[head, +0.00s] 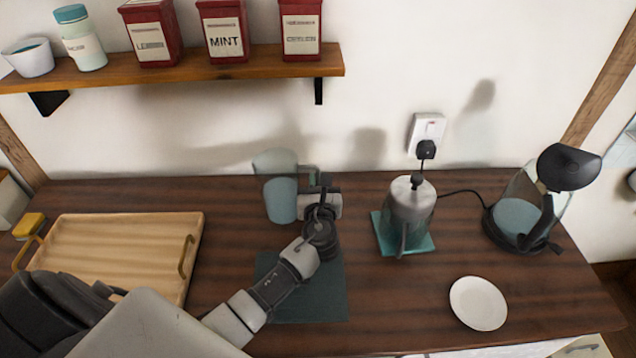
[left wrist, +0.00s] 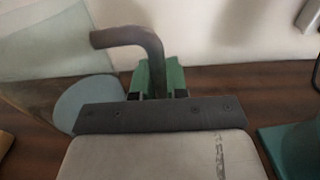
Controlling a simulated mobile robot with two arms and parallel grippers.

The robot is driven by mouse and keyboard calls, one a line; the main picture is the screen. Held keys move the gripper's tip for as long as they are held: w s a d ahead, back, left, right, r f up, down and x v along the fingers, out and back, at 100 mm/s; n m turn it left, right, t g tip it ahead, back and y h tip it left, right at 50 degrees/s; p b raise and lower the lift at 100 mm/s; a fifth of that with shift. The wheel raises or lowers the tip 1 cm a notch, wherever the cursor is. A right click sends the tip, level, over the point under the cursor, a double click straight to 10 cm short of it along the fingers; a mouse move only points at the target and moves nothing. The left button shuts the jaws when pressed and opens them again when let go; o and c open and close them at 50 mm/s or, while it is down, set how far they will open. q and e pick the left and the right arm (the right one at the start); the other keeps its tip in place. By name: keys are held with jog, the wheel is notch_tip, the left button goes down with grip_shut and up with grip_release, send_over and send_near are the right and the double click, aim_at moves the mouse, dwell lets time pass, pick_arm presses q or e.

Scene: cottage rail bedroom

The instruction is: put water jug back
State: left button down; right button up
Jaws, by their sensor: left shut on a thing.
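In the left wrist view the handle (left wrist: 170,76) shows beyond the gripper body, with the jug (left wrist: 45,50) to the left. My right gripper is out of view.
A metal pot (head: 408,205) stands on a teal coaster (head: 428,243) right of the jug. A glass kettle (head: 520,205) and a white plate (head: 478,303) are farther right. A wooden tray (head: 120,240) lies left. A shelf (head: 180,75) with tins hangs above.

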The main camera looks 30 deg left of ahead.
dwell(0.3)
pick_arm(q)
jog(key=c, duration=1.1)
grip_release()
jog(key=shift+s+f, duration=0.1)
jog(key=shift+c, duration=0.2)
jog(key=shift+d, duration=0.1)
jog(key=b+v, duration=0.1)
jog(key=v, duration=1.1)
